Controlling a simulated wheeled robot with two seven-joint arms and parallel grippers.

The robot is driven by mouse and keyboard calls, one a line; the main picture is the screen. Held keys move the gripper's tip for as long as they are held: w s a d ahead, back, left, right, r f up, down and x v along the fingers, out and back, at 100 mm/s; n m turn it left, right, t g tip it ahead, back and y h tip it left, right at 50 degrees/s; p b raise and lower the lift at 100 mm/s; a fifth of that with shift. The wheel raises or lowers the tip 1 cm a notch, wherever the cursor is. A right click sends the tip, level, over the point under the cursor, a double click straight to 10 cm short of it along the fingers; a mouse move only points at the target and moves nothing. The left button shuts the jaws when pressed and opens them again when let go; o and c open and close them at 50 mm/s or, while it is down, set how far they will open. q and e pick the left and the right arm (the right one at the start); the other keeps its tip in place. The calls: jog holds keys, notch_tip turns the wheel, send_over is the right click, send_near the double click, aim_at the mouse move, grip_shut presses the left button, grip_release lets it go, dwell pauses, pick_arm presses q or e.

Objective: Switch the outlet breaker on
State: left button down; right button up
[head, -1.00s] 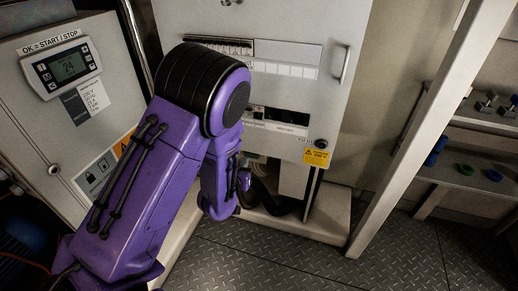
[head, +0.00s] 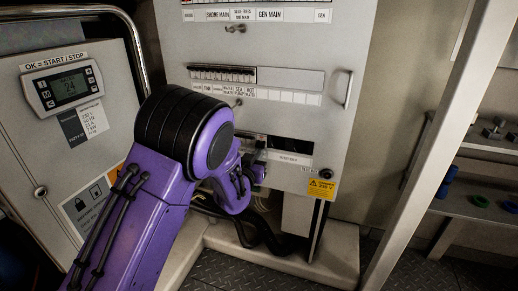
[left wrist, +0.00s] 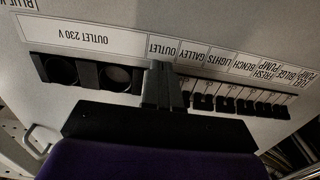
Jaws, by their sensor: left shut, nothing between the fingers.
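The breaker row (left wrist: 240,103) shows upside down in the left wrist view, with dark toggles under the labels. The OUTLET label (left wrist: 161,45) is at the left end of the breaker labels. The outlet breaker beneath it is hidden behind my left gripper (left wrist: 165,75), so its position cannot be told. My left gripper is shut and empty, its fingertips just at the OUTLET label; whether they touch the panel is unclear. In the head view my left gripper (head: 258,158) is at the lower slot of the cabinet (head: 290,88), and my arm hides most of the breakers.
Two round outlet sockets (left wrist: 90,72) sit beside the breakers. A cabinet handle (head: 349,90) is at the right. A grey unit with a display (head: 67,87) stands at the left. A slanted post (head: 440,140) and a shelf (head: 480,205) are at the right.

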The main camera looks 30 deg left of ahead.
pick_arm(q)
jog(key=shift+r, duration=0.15)
jog(key=r+p+v, duration=0.1)
jog(key=p+v, duration=0.1)
jog(key=v, duration=0.4)
dwell(1.1)
dwell(0.3)
